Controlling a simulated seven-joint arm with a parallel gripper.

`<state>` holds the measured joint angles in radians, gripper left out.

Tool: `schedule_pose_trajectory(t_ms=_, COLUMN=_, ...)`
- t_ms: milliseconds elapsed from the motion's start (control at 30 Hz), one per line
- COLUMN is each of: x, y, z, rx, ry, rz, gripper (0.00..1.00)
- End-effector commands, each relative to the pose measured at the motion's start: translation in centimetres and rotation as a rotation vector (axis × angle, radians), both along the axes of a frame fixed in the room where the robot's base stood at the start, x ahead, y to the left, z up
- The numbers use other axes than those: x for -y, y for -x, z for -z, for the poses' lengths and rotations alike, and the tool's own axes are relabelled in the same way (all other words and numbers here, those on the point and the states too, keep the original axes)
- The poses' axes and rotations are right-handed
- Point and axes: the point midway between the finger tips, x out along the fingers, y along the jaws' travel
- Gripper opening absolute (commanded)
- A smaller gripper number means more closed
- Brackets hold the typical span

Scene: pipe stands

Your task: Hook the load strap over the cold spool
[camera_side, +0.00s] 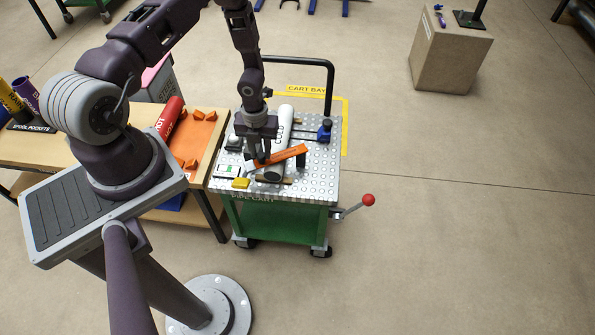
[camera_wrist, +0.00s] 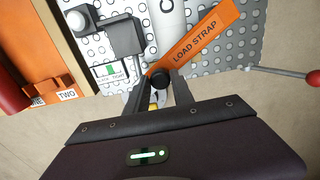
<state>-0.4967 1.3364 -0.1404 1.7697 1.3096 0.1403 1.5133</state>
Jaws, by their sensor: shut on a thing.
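The white cold spool (camera_side: 280,122), lettered COLD, lies on the cart's perforated top. It is partly visible at the top of the wrist view (camera_wrist: 173,12). The orange load strap (camera_side: 288,154) slants across the near part of the spool, its right end by a short black post (camera_side: 301,161). In the wrist view the strap (camera_wrist: 200,44), lettered LOAD STRAP, runs to the upper right from a black round knob (camera_wrist: 159,79) at my fingertips. My gripper (camera_side: 259,160) is shut on the strap's left end. I cannot tell whether the strap touches the spool.
The cart (camera_side: 275,215) has a black push handle (camera_side: 331,75) behind and a red-knobbed lever (camera_side: 368,200) at its right. A blue clamp (camera_side: 324,131) and a yellow block (camera_side: 240,183) sit on its top. A red HOT spool (camera_side: 170,117) lies on the bench at left.

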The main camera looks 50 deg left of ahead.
Motion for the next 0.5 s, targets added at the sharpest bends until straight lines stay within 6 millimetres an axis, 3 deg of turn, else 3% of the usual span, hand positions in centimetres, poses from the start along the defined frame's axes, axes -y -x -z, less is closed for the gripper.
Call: schedule_pose_trajectory(t_ms=500, x=-2.6, y=-1.1, z=0.0, rx=0.000, ry=-0.001, rz=-0.004, gripper=0.13)
